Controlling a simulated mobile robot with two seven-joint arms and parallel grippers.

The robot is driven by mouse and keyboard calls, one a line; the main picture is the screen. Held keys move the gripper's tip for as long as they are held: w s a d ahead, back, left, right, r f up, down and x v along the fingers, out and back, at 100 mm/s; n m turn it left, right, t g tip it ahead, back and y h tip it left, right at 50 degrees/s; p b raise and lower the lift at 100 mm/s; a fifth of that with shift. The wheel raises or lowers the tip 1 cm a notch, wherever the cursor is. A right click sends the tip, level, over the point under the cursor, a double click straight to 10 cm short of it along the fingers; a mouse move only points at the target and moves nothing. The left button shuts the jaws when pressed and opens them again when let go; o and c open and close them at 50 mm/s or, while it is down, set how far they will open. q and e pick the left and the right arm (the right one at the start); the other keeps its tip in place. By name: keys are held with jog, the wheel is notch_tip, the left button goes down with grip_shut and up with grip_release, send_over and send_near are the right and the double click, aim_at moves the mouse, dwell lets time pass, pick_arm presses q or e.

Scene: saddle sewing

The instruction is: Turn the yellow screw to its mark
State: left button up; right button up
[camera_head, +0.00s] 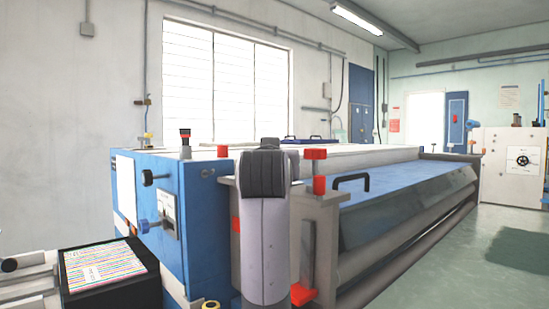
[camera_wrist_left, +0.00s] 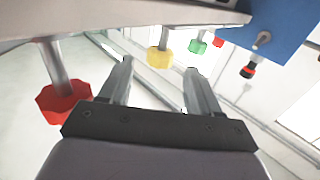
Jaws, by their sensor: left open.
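The yellow screw (camera_wrist_left: 160,57) has a lobed head on a pale shaft and shows in the left wrist view, which looks upside down. It lies between the tips of my left gripper (camera_wrist_left: 158,70) in the picture, seemingly a little beyond them. The two fingers are apart and nothing is held. In the head view my left gripper (camera_head: 264,173) shows only its dark back in front of the machine; its fingers and this screw look hidden behind it. I cannot make out the screw's mark. My right gripper is not in view.
A large red knob (camera_wrist_left: 65,103) is close beside one finger; it seems to be the red knob (camera_head: 315,154) in the head view. A green knob (camera_wrist_left: 197,46) and a black-red knob (camera_wrist_left: 247,70) stand farther along. The blue cabinet (camera_head: 190,205) is left of the gripper.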

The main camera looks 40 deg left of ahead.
pick_arm(q)
jog(key=shift+x, duration=1.95)
jog(key=c, duration=1.1)
jog(key=shift+o, duration=0.2)
jog(key=shift+h+p, duration=0.3)
